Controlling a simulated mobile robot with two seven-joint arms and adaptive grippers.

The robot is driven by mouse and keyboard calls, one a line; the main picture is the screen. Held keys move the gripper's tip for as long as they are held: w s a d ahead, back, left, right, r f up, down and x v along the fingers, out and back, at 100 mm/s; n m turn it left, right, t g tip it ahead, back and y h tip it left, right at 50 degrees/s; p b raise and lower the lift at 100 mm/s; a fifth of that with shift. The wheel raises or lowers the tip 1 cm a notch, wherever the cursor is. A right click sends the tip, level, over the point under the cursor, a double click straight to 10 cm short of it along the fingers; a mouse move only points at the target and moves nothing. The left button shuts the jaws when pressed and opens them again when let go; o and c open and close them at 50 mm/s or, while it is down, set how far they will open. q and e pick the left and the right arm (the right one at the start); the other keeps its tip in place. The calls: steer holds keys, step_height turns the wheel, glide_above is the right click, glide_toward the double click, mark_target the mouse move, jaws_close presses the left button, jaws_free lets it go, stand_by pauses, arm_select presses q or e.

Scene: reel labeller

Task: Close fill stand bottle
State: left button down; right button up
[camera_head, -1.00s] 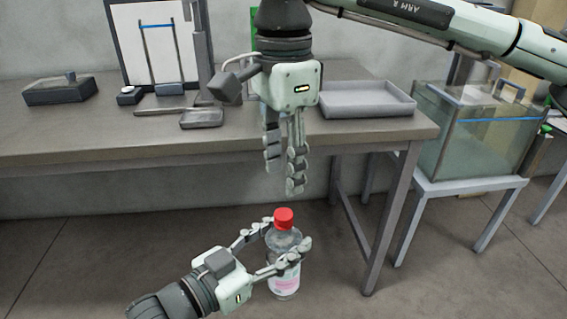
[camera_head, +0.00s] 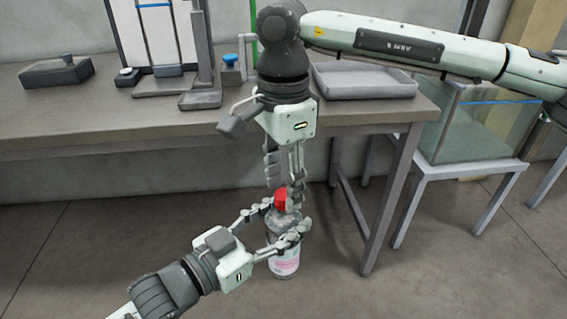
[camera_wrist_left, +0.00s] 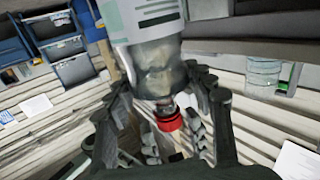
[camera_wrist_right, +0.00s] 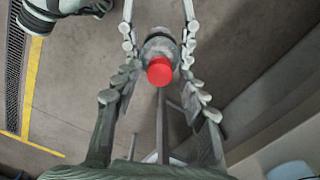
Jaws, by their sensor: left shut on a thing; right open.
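A clear bottle (camera_head: 285,262) with a pale label and a red cap (camera_head: 281,200) is held upright in front of the table. My left gripper (camera_head: 283,232) is shut on the bottle's upper body, below the cap. In the left wrist view the bottle (camera_wrist_left: 152,62) is between the fingers, with its red cap (camera_wrist_left: 170,122) showing. My right gripper (camera_head: 284,205) points down from above, its open fingers around the cap. In the right wrist view the red cap (camera_wrist_right: 159,70) lies between the spread fingers with a gap on both sides.
The table (camera_head: 130,135) behind carries a grey tray (camera_head: 362,82), a dark box (camera_head: 56,72) and a stand (camera_head: 160,80). A glass tank (camera_head: 475,128) is on a stool at the right. The floor below the bottle is clear.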

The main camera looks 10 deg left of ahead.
arm_select(q)
steer(key=shift+r, duration=0.15)
arm_select(e)
steer(key=shift+f, duration=0.35)
steer(key=shift+c, duration=0.3)
jaws_close()
steer(key=m, duration=0.8)
steer(key=shift+o, duration=1.1)
jaws_free()
step_height(320, 180, up, 12)
